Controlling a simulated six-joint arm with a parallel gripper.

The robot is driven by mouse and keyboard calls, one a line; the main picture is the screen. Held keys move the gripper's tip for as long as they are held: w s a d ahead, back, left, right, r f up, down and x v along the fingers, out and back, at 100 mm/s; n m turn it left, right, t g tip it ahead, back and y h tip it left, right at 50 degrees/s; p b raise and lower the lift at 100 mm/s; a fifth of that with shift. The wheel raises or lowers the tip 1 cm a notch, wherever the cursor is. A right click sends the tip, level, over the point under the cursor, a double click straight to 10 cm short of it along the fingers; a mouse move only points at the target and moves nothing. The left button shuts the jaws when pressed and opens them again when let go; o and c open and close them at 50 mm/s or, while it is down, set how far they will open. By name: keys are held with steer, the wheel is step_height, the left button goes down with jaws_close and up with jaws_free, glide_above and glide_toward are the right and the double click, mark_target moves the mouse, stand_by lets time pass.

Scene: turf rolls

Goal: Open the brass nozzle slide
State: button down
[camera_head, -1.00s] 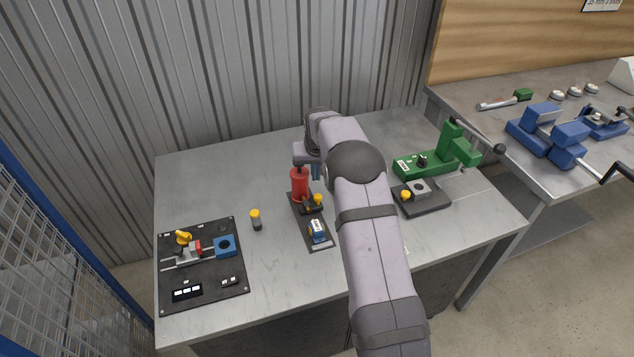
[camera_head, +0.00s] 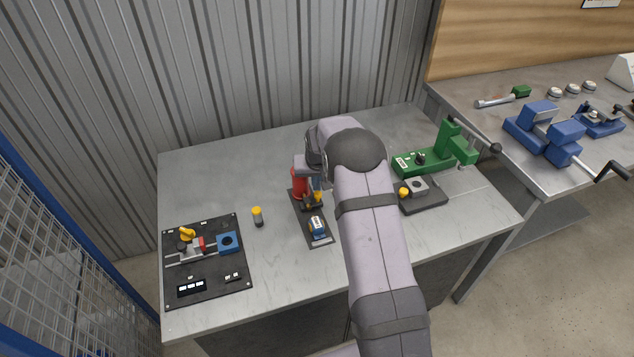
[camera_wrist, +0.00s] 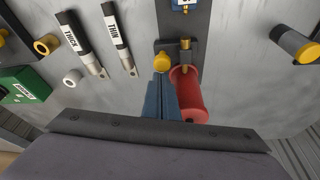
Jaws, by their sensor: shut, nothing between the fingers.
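The red cylinder (camera_head: 299,184) stands on a narrow dark base plate (camera_head: 305,222), partly hidden by my arm. In the wrist view the red cylinder (camera_wrist: 188,97) has a brass piece (camera_wrist: 186,45) at its end, in a dark block. A yellow knob (camera_wrist: 161,62) sits beside the brass piece; it also shows in the head view (camera_head: 318,197). My gripper (camera_wrist: 161,80) has its blue fingers together and empty, beside the red cylinder and close to the yellow knob. Whether the fingertips touch the knob I cannot tell. The brass slide's position is too small to read.
A blue block (camera_head: 317,228) sits on the same plate. A yellow-capped cylinder (camera_head: 257,216) stands to the left, before a black panel (camera_head: 208,283). A green fixture (camera_head: 430,160) and dark plate (camera_head: 425,200) lie right. Two labelled tubes (camera_wrist: 118,38) (camera_wrist: 77,35) show in the wrist view.

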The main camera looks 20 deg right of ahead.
steer(key=shift+s+b, duration=0.3)
steer(key=shift+b, duration=0.1)
steer(key=shift+s+a, duration=0.1)
steer(key=shift+s, duration=0.15)
steer(key=shift+w, duration=0.1)
